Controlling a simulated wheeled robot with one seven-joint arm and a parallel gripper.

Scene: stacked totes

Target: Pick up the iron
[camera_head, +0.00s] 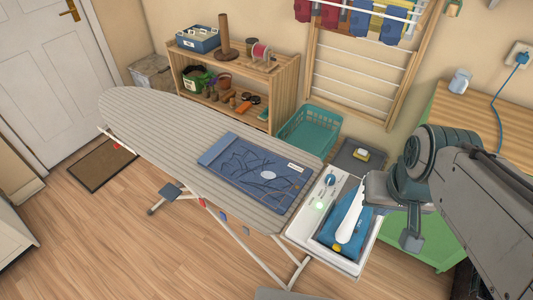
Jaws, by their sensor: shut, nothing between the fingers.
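The iron (341,233) has a blue body and a long white upper part. It rests in a white-rimmed holder (298,229) at the near right end of the ironing board (150,112). My gripper (411,241) hangs just right of the iron and holder, apart from the iron in the picture. It is shut and empty. My wrist partly covers the area right of the iron, and the exact gap in depth is hard to tell.
A folded blue cloth (250,168) lies on the board. A teal basket (309,130), a wooden shelf (285,75) and a drying rack (355,73) stand behind. A green cabinet with a wooden top (465,110) is at right. Open floor (140,235) lies front left.

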